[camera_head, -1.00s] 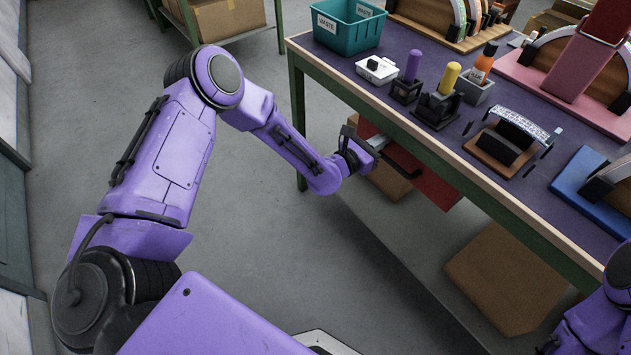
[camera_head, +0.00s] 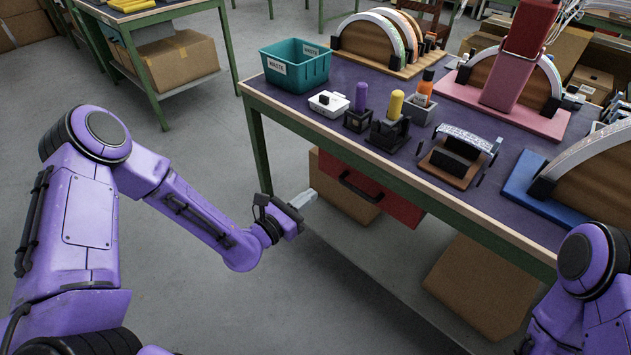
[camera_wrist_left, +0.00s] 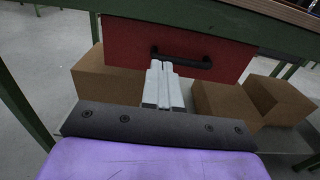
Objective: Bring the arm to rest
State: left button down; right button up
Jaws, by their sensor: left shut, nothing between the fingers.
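My left gripper (camera_head: 303,199) is shut and empty in front of the workbench, a little apart from the red drawer (camera_head: 400,203). In the left wrist view its two grey fingers (camera_wrist_left: 162,70) lie together and point toward the drawer (camera_wrist_left: 120,40) and its dark handle (camera_wrist_left: 180,58).
The workbench (camera_head: 300,85) carries a teal waste bin (camera_head: 310,68), a white tray (camera_head: 328,104), a purple cylinder (camera_head: 361,96), a yellow cylinder (camera_head: 395,105) and arc stands. Cardboard boxes (camera_head: 483,285) lie below it. The floor left of the bench is clear.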

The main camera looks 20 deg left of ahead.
pick_arm(q)
jog(key=shift+a, duration=0.1)
jog(key=s+a+f+m+g+y+p, duration=0.3)
jog(key=s+f+m+g+y, duration=0.3)
jog(key=s+f+m, duration=0.75)
jog(key=s+a+m+g+y+p, duration=0.2)
jog(key=s+a+m+g, duration=0.1)
jog(key=s, duration=0.5)
jog(key=s+a+m+g+y+p, duration=0.2)
jog(key=s+a+m+g, duration=0.2)
jog(key=s+m, duration=0.4)
jog(key=shift+s+a+r+y+p, duration=0.15)
jog(key=shift+s+a+y+p, duration=0.25)
jog(key=shift+s, duration=0.25)
